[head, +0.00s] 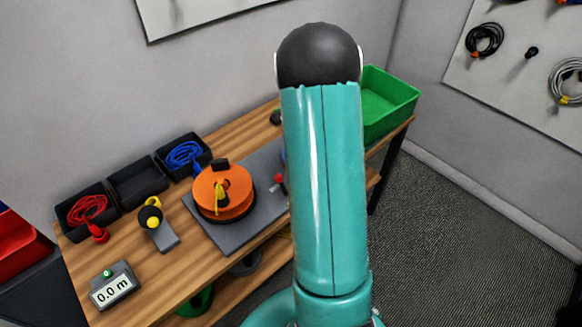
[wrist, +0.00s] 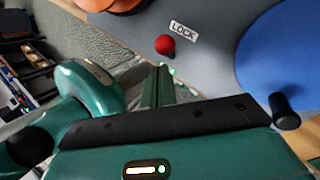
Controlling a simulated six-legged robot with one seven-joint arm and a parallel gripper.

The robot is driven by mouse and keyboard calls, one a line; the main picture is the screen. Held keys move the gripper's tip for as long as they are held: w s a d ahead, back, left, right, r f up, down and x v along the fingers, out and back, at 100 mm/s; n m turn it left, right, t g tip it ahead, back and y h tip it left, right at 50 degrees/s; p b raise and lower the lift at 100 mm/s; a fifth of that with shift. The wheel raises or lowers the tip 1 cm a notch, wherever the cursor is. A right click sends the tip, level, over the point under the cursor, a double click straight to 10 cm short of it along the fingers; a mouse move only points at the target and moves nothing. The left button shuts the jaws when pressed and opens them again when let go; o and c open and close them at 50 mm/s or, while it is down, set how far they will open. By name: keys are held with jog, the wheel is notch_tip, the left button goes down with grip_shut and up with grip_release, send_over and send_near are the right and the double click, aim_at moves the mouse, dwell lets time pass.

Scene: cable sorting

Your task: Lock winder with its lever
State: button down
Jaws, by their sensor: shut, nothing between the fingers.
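The lever's red knob (head: 279,177) stands on the grey base plate (head: 237,238), just right of the orange winder reel (head: 208,187). In the wrist view the red knob (wrist: 165,45) is beside a white label reading LOCK (wrist: 184,30). My gripper (wrist: 159,76) is shut and empty, its tips a little below the knob in the picture; whether they touch it I cannot tell. A blue disc (wrist: 285,55) with a black handle (wrist: 285,112) is at the right. In the head view my arm hides the gripper and most of the disc.
Black bins (head: 140,184) line the table's back left, holding red cable (head: 87,208) and blue cable (head: 184,155). A meter (head: 112,288) reads 0.0 m near the front left. A green bin (head: 388,100) stands at the far right end.

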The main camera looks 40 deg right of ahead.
jog(key=shift+r, duration=0.2)
jog(key=s+d+v, duration=0.1)
jog(key=v, duration=1.2)
jog(key=shift+d+f, duration=0.15)
jog(key=shift+f, duration=0.2)
jog(key=shift+w, duration=0.1)
